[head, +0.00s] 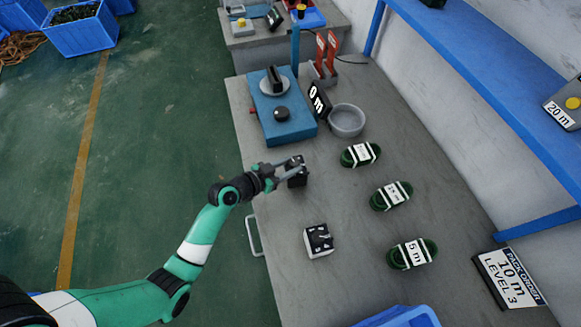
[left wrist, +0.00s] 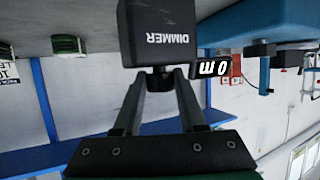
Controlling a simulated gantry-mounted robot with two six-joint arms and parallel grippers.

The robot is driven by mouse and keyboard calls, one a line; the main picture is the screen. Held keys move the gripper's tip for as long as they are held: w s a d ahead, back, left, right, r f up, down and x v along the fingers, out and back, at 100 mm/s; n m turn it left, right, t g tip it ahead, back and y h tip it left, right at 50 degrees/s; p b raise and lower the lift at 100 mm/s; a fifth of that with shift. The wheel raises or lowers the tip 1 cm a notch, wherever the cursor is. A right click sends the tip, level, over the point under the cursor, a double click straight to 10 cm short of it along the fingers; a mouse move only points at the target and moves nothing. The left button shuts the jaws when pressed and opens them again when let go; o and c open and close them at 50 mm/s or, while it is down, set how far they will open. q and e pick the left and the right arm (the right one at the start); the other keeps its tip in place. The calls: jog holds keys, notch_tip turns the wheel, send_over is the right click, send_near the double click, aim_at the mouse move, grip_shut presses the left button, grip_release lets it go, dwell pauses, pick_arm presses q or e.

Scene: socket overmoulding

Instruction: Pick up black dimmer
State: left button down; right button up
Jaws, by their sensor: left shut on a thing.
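The black dimmer (head: 297,177) is a small dark block at the left part of the grey table in the head view. In the left wrist view the dimmer (left wrist: 168,32) fills the top middle, with its white "DIMMER" label upside down. My left gripper (head: 288,171) is shut on the dimmer; its two fingers (left wrist: 160,85) reach to it in the wrist view. Whether the dimmer touches the table is hard to tell. My right gripper is not in view.
A white block with a black top (head: 318,240) lies nearer on the table (head: 345,265). A blue machine (head: 280,110), a grey bowl (head: 346,120) and several green coils (head: 391,195) stand around. A blue shelf (head: 500,90) runs along the right wall.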

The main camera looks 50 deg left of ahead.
pick_arm(q)
jog(key=s+d+r+p, duration=0.6)
jog(key=s+d+r, duration=0.2)
jog(key=s+r, duration=0.3)
jog(key=shift+d, duration=0.3)
